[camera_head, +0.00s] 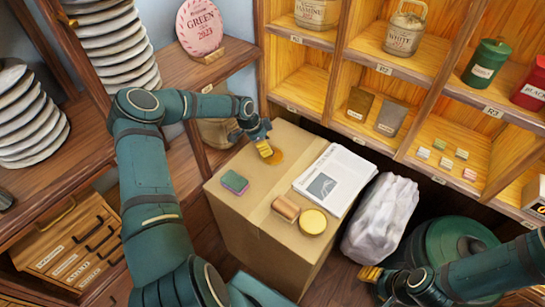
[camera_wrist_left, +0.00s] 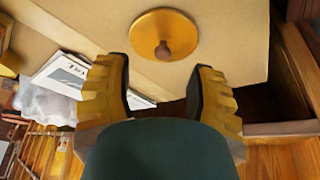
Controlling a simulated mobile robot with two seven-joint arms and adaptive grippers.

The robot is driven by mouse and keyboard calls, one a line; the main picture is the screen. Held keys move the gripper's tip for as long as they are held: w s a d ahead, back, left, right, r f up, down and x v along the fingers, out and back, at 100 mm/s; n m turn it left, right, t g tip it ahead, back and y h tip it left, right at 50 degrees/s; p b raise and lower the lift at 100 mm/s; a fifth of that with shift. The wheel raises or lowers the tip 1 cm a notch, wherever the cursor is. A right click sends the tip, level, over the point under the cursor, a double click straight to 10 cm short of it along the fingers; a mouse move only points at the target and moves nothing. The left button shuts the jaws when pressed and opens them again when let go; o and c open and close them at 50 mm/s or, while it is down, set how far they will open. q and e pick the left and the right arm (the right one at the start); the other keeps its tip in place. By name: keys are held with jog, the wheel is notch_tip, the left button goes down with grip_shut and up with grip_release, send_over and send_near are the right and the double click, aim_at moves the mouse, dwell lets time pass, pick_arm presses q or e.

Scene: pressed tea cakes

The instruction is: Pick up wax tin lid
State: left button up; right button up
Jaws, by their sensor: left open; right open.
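The wax tin lid (camera_head: 277,157) is a flat golden disc lying on top of the cardboard box, near its back edge. My left gripper (camera_head: 265,148) is over the box beside the lid, open and empty. In the left wrist view its two yellow fingers (camera_wrist_left: 160,88) are apart, and the lid lies beyond their tips, roughly centred between them. My right gripper (camera_head: 370,274) is open at the lower right, low by the white bag and away from the box top.
The cardboard box (camera_head: 235,210) also bears a green and pink sponge (camera_head: 235,182), a brown cylinder (camera_head: 285,208), a round yellow-topped item (camera_head: 313,222) and a newspaper (camera_head: 336,178). A white bag (camera_head: 380,218) stands right of it. Wooden shelves (camera_head: 420,70) rise behind.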

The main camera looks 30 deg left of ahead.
aim_at(277, 157)
pick_arm(q)
jog(key=shift+w+b+x, duration=0.15)
jog(key=shift+b+x, duration=0.2)
jog(key=shift+x, duration=1.05)
jog(key=shift+w+b+x, duration=0.15)
jog(key=shift+b+x, duration=0.2)
jog(key=shift+x, duration=1.05)
jog(key=shift+r, duration=0.15)
grip_shut()
